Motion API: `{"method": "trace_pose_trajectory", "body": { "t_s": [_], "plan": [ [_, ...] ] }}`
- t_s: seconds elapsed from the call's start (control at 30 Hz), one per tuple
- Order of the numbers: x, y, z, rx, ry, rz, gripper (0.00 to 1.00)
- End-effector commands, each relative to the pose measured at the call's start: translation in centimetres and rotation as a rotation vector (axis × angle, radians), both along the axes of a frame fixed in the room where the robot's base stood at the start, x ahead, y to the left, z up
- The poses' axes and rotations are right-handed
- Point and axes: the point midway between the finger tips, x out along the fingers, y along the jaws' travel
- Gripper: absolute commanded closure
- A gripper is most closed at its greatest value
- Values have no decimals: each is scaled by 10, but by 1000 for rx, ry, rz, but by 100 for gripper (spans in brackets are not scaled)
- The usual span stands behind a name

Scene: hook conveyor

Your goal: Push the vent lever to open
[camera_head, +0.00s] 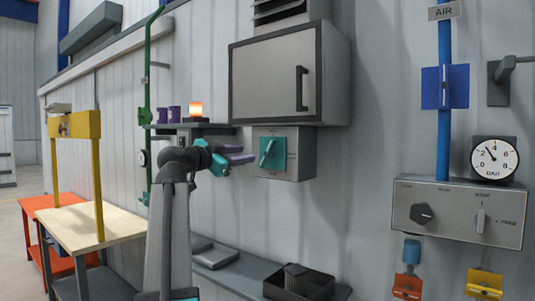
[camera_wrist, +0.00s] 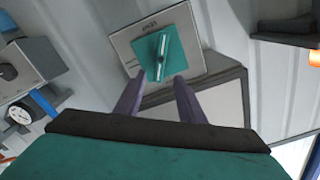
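The vent lever (camera_head: 267,152) is a teal handle on a teal plate, on the front of a grey wall box (camera_head: 299,158) below a cabinet. In the wrist view the lever (camera_wrist: 161,57) stands out from its plate, ahead of my fingertips; the picture is turned, so the cabinet appears below the box. My gripper (camera_head: 241,154) is just left of the box in the head view. Its two purple fingers (camera_wrist: 159,80) are apart with nothing between them. The gripper looks short of the lever; I cannot tell the exact gap. The small lettering on the box is unreadable.
The grey cabinet (camera_head: 275,76) juts out above the box. A shelf (camera_head: 190,126) with purple cups and a glowing lamp (camera_head: 195,110) is behind my arm. A control panel (camera_head: 458,212) and gauge (camera_head: 494,158) are at right. A black tray (camera_head: 299,283) lies below.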

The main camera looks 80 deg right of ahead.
Motion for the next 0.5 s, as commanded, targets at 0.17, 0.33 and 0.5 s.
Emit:
{"method": "trace_pose_trajectory", "body": {
  "t_s": [0.17,0.33,0.5],
  "plan": [
    [1,0,-1,1,0,1,64],
    [0,-3,0,2,1,2,64],
    [-6,-14,1,2,1,1,64]
  ]
}}
